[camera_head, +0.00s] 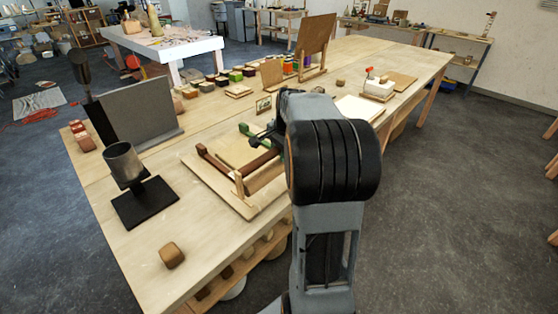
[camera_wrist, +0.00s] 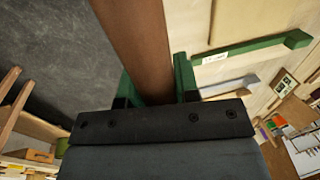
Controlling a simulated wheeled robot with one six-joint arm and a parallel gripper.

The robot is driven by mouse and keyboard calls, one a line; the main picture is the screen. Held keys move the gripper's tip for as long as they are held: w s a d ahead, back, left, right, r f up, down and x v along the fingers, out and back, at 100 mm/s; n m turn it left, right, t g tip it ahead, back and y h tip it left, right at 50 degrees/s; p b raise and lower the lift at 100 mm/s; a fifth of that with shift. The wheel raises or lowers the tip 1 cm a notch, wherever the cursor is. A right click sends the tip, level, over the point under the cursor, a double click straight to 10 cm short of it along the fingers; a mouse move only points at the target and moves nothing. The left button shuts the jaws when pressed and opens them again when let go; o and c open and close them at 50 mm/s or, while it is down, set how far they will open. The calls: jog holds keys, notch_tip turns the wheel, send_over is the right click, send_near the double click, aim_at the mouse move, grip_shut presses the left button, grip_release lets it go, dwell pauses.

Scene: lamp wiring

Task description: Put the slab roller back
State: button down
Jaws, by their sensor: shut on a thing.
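The slab roller, a dark brown wooden bar (camera_wrist: 138,45), runs up the wrist view between the jaws of my gripper (camera_wrist: 155,88). My gripper is shut on it, with green parts on both sides of the bar. In the head view the brown bar (camera_head: 258,162) slants above a light wooden board (camera_head: 232,203) near the table's front edge. A second reddish-brown bar (camera_head: 217,164) lies along the board's left side, by a pale wooden upright (camera_head: 240,186). My arm hides the right part of the board and most of my gripper.
A metal cup on a black stand (camera_head: 125,165) and a grey upright plate (camera_head: 145,115) stand left of the board. A small brown block (camera_head: 172,255) lies at the table's near corner. A green bar with a label (camera_wrist: 250,48) lies right of my gripper.

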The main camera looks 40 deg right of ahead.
jog(key=shift+w+d+f, duration=0.3)
jog(key=shift+w+f, duration=0.2)
jog(key=shift+f, duration=0.7)
jog(key=shift+w+d+f, duration=0.25)
jog(key=shift+w+f, duration=0.3)
jog(key=shift+f, duration=0.6)
jog(key=shift+w+d+f, duration=0.3)
jog(key=shift+w+f, duration=0.2)
jog(key=shift+f, duration=0.7)
jog(key=shift+f, duration=0.1)
jog(key=c, duration=0.8)
grip_release()
jog(key=shift+f, duration=0.1)
jog(key=shift+c, duration=0.2)
